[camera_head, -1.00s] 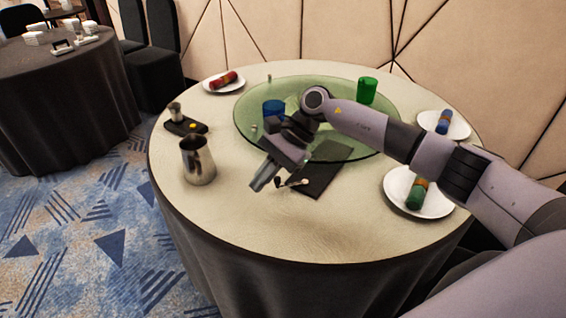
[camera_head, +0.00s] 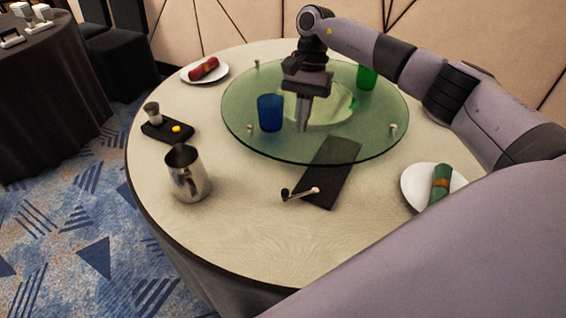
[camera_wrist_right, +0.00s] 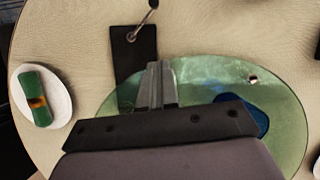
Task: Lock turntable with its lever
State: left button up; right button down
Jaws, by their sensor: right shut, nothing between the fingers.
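The turntable (camera_head: 375,120) is a round green glass disc with small pegs at its rim, on a round table. Its lever (camera_head: 302,193) has a dark end at left and a pale knob at right, the knob over the near end of a black plate (camera_head: 333,172). The plate runs partly beneath the glass. The lever also shows in the right wrist view (camera_wrist_right: 143,20), at the top. My right gripper (camera_head: 302,128) is shut and empty, pointing down over the glass, behind and apart from the lever. In the wrist view, its fingers (camera_wrist_right: 160,66) cover part of the disc's edge. My left gripper is out of view.
A blue cup (camera_head: 270,112) stands just left of my right gripper; a green cup (camera_head: 366,77) is farther back. A metal pitcher (camera_head: 189,175) and a black tray (camera_head: 168,131) stand at left. Plates with rolled napkins (camera_head: 440,184) are near the edge. The front tabletop is clear.

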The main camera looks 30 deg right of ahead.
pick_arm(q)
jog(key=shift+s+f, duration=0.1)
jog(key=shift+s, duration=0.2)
pick_arm(e)
jog(key=shift+s, duration=0.1)
jog(key=p+x, duration=0.1)
jog(key=x, duration=0.9)
jog(key=shift+r+p, duration=0.1)
jog(key=shift+p, duration=0.2)
jog(key=shift+s+a+p, duration=0.75)
jog(key=shift+s+a, duration=0.2)
jog(key=shift+a, duration=0.2)
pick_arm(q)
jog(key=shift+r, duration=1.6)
pick_arm(e)
jog(key=shift+s+a, duration=0.35)
jog(key=shift+a, duration=0.1)
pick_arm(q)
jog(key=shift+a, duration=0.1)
